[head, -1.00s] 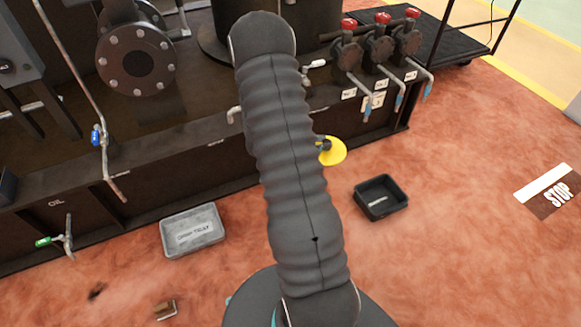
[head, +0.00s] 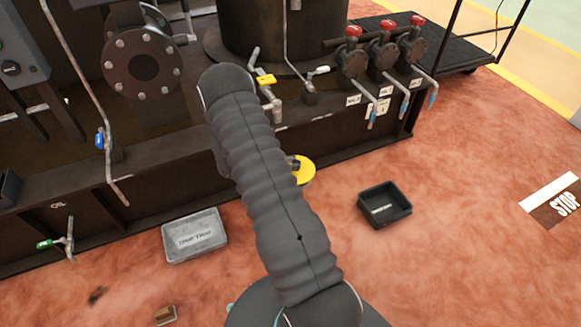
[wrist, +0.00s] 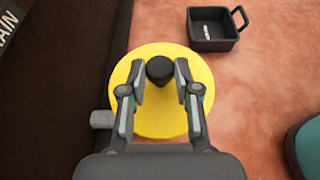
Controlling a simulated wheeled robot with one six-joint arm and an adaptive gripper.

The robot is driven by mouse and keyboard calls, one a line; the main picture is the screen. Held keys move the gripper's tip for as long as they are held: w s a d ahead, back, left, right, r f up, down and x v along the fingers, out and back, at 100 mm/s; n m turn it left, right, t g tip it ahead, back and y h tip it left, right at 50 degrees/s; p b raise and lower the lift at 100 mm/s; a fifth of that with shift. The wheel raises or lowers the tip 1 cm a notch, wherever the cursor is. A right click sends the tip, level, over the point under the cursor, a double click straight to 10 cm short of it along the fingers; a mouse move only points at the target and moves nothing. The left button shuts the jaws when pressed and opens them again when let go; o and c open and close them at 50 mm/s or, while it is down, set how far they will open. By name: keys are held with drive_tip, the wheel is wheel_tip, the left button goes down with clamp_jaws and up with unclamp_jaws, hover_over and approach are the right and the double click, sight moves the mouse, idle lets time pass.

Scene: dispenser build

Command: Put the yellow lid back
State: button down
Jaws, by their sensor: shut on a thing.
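The yellow lid (wrist: 160,115) is a round flat disc with a black knob (wrist: 158,70) at its middle in the wrist view. My gripper (wrist: 160,72) is shut on the lid by this knob, one finger on each side. In the head view the lid (head: 304,172) shows partly behind my arm, in front of the dark machine base. A grey pipe stub (wrist: 101,119) shows just left of the lid in the wrist view. I cannot tell how far apart they are. The lid's underside is hidden.
A black bin (head: 384,220) stands on the reddish floor to the right, and a grey drip tray (head: 195,250) to the left. Red-handled valves (head: 386,48) and pipes line the machine base (head: 335,140). A small brown block (head: 165,314) lies at the front left.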

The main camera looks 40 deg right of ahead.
drive_tip(key=shift+f, duration=0.8)
drive_tip(key=shift+f, duration=0.1)
drive_tip(key=shift+f+b, duration=0.25)
drive_tip(key=shift+b, duration=0.1)
drive_tip(key=c, duration=0.8)
unclamp_jaws()
drive_tip(key=shift+r, duration=0.1)
